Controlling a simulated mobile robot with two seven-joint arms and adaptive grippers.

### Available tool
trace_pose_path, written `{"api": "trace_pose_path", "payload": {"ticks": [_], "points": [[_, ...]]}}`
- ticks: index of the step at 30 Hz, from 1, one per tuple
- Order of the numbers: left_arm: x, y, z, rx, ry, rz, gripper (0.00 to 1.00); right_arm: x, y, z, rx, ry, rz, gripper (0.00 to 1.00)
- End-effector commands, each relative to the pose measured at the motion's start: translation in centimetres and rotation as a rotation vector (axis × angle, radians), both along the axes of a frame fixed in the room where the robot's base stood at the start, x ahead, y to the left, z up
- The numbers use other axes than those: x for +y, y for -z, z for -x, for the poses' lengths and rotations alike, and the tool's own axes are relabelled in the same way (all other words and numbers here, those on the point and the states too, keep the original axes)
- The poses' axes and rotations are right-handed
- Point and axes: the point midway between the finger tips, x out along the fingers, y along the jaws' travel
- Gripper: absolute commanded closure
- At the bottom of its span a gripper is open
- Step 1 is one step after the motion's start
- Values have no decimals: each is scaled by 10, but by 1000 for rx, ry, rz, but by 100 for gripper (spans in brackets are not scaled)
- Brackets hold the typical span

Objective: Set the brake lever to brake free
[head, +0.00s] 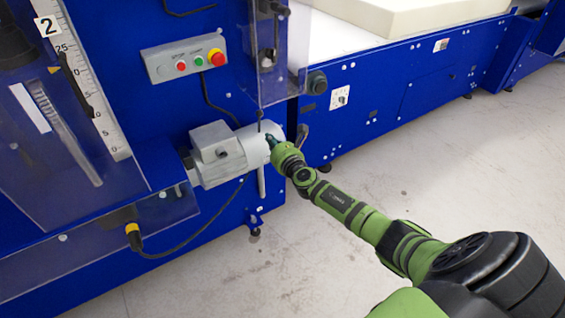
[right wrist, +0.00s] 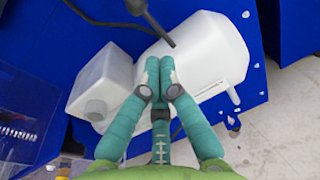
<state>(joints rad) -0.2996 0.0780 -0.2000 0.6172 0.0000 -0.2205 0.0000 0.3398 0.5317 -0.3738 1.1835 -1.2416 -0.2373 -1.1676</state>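The grey-white motor (head: 222,154) is mounted on the blue machine, with a box on its side. It fills the middle of the right wrist view (right wrist: 215,55). A thin dark rod (head: 259,121) stands up at the motor's right end; a dark rod with a thicker end, likely the brake lever (right wrist: 155,22), crosses the motor's upper edge in the right wrist view. My right gripper (head: 270,140) is at the motor's right end. In the right wrist view its teal fingers (right wrist: 159,66) are together, with nothing visible between them, below the rod. My left gripper is out of view.
A control box (head: 184,58) with red and green buttons sits above the motor. A clear guard (head: 273,60) stands above its right end, and a dark handle (head: 302,132) is to the right. A black cable (head: 195,238) hangs below. The grey floor (head: 430,150) at right is clear.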

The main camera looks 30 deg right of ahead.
Motion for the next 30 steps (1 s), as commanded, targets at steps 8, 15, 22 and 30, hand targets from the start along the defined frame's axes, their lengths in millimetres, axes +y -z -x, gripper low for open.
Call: {"api": "trace_pose_path", "payload": {"ticks": [8, 15, 22, 30], "points": [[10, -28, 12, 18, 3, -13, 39, 8, -18, 59, 1, -3, 2, 100], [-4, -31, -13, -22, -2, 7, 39, 11, -22, 83, -2, -1, 0, 100], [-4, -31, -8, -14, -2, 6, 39, 11, -22, 86, -2, -1, 1, 100], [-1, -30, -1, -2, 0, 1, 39, 12, -22, 86, -2, -1, 0, 100]]}}
